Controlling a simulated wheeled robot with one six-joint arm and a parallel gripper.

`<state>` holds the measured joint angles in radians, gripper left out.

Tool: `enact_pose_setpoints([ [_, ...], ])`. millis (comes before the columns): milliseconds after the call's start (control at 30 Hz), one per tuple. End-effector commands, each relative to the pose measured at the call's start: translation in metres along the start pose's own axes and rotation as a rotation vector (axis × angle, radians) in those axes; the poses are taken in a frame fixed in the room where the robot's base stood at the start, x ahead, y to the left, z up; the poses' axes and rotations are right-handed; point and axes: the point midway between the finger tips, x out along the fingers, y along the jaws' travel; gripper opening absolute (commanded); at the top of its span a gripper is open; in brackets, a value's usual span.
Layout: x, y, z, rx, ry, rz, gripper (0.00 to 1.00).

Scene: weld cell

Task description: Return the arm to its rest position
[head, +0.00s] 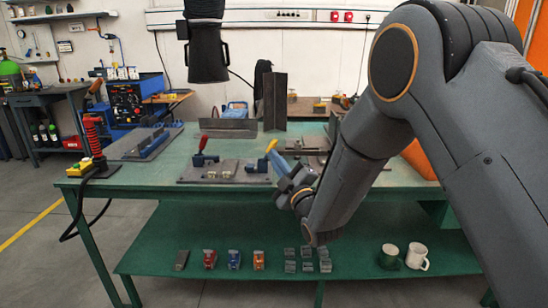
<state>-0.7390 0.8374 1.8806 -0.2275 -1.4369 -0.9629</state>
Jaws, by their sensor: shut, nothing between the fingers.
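My arm comes in from the right, bends at the elbow and reaches down over the front of the green workbench (130,186). My gripper (286,184) is small in view at the lower end of the arm, near the bench's front edge. It is shut and holds nothing. My forearm hides part of the bench's right side.
A red-handled clamp (202,148) stands on a fixture plate (208,172). An upright metal angle (275,100) stands behind. A dark hood (206,50) hangs above. Mugs (417,256) and several small blocks lie on the lower shelf (190,237). A red coiled cable (93,135) is at left.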

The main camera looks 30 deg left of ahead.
Motion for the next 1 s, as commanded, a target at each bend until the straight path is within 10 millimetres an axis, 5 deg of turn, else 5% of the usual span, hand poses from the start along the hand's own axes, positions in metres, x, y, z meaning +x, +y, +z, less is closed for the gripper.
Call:
enact_pose_setpoints([
  [367,-0.001,0.003,0.003,0.003,-0.011,-0.005,0.0],
  [567,-0.025,0.042,0.057,0.09,-0.216,-0.094,0.0],
  [667,-0.062,0.073,0.101,0.188,-0.412,-0.161,0.0],
  [800,-0.139,0.11,0.149,0.354,-0.705,-0.225,0.0],
  [1000,-0.269,0.148,0.175,0.61,-1.104,-0.251,0.0],
])
